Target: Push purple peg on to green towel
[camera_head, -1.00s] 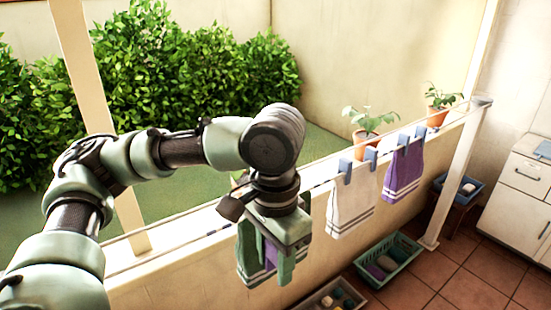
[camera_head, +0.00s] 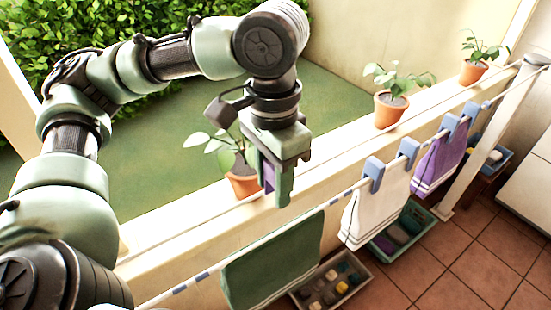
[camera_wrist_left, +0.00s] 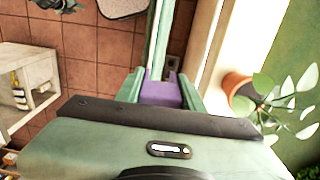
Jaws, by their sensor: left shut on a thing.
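My left gripper (camera_head: 272,190) is shut on the purple peg (camera_head: 267,178) and points down, appearing above the towel's top edge. The peg also shows between the fingers in the left wrist view (camera_wrist_left: 160,94). The gap between peg and towel is hard to judge. My right gripper is not in view.
A white towel (camera_head: 376,208) and a purple towel (camera_head: 437,163) hang to the right with blue pegs. Potted plants (camera_head: 392,108) stand on the wall ledge (camera_head: 350,148) behind. A crate of small items (camera_head: 332,283) and a green basket (camera_head: 412,232) sit on the tiled floor.

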